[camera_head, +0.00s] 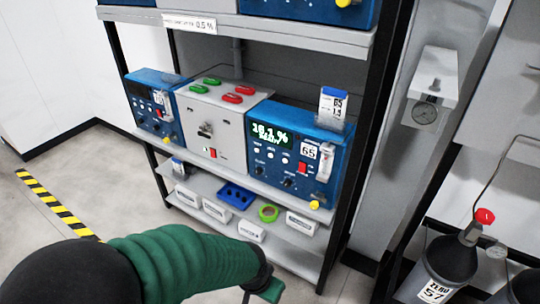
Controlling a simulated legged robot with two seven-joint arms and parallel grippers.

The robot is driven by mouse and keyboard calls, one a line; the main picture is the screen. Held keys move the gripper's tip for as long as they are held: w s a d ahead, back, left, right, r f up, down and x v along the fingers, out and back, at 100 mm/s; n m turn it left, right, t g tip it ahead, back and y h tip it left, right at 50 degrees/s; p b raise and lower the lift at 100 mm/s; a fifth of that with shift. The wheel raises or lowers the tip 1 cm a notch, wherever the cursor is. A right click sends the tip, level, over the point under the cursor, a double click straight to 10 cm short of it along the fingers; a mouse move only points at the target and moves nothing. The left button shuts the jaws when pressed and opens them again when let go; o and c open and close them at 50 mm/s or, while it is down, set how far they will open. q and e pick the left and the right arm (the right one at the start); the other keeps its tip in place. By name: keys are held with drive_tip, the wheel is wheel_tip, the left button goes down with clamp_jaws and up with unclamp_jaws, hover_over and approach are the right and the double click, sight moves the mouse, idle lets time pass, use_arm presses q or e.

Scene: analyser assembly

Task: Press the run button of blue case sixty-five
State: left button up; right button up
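Blue case sixty-five (262,167) stands on the middle shelf, right of a grey box. Its lit green display (271,135) reads about 10.1 % with a smaller line below. A row of small pale buttons (270,150) sits under the display; their labels are too small to read, so I cannot tell which is the run button. A white label with 65 (308,151), a red switch (302,168) and dark knobs are also on its face. My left gripper (268,290) is at the bottom edge, below and apart from the case, partly cut off. My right gripper is not in view.
The grey box (213,125) with red and green tops stands between case sixty-five and another blue case (152,105). A gas cylinder (448,266) stands at right.

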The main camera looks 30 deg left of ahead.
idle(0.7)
use_arm(q)
clamp_jaws()
idle(1.6)
